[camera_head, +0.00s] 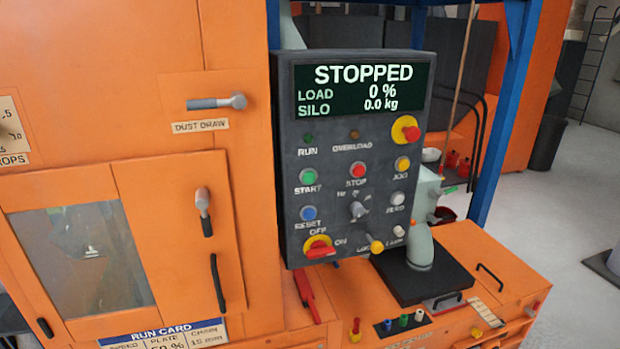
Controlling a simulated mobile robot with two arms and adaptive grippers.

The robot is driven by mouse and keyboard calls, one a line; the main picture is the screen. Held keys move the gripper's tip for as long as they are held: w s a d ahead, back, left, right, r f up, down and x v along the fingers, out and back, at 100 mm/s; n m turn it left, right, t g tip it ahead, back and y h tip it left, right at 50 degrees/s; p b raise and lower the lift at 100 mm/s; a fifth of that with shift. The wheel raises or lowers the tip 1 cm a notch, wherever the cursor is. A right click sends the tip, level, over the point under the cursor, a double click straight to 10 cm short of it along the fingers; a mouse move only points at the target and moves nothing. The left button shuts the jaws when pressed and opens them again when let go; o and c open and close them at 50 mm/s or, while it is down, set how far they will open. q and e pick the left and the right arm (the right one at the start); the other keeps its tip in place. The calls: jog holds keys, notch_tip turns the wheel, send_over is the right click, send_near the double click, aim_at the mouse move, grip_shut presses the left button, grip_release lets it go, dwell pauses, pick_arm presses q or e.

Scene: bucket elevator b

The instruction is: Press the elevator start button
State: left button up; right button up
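The green start button (307,176) sits on the left side of the dark control panel (290,225), above its START label. The panel's display (364,88) reads STOPPED, LOAD 0 %, SILO 0.0 kg. The red stop button (357,170) is right of the start button, and the blue reset button (308,213) is below it. A red emergency knob on a yellow base (406,130) is at the panel's upper right. A red and yellow rotary switch (318,247), marked OFF and ON, is at the lower left. Neither of my grippers shows in the head view.
The orange machine cabinet (150,110) fills the left, with a dust draw handle (217,102) and a windowed door (85,255). An orange bench (470,240) with a black plate (425,275) stands below right. Blue posts (503,110) frame the panel. Open floor (560,215) lies at right.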

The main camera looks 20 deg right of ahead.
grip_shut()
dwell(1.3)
